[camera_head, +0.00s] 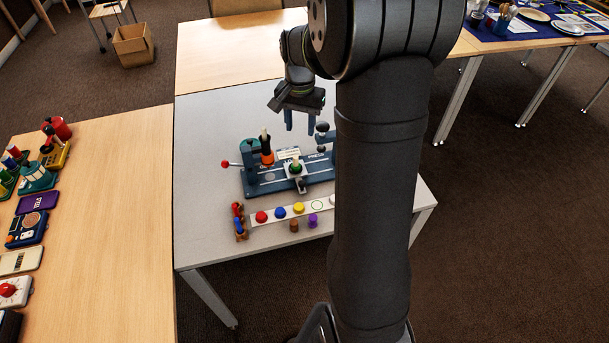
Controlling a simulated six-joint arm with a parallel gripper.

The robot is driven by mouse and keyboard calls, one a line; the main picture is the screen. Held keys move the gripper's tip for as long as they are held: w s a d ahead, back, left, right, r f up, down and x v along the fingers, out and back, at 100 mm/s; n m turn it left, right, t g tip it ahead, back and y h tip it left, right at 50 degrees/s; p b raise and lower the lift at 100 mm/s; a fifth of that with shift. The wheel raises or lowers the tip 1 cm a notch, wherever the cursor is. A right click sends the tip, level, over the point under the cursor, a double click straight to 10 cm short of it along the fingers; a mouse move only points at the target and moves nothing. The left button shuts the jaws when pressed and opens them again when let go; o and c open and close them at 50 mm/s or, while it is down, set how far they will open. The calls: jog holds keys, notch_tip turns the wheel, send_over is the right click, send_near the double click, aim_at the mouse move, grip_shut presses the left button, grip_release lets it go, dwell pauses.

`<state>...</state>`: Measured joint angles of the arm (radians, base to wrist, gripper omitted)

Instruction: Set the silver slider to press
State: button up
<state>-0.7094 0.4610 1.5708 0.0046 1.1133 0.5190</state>
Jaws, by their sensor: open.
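A blue device (262,187) with two end posts stands on the grey-topped table. Lettering on its back strip seems to read PRESS (317,157) toward the right. A silver block with a green-topped knob (295,169), which looks like the silver slider, sits near the middle of the device. Whether it lines up with the lettering is too small to tell. My gripper (301,124) points down with fingers apart, open and empty, above and behind the device. It appears clear of the slider. My arm hides the device's right end.
An orange-and-black upright piece (266,149) and a red-knobbed lever (226,164) are at the device's left. A white strip (283,220) with coloured pieces lies in front. A wooden table (110,229) with several gadgets is at left. The grey table's left front is bare.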

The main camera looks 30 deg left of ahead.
aim_at(302, 182)
jog(key=f, duration=0.6)
jog(key=s+f+m, duration=0.1)
jog(key=f, duration=0.6)
jog(key=d+f+m, duration=0.1)
jog(key=f, duration=0.6)
jog(key=shift+s+d+f, duration=0.1)
jog(key=shift+s+f, duration=0.05)
jog(key=shift+s, duration=0.05)
grip_shut()
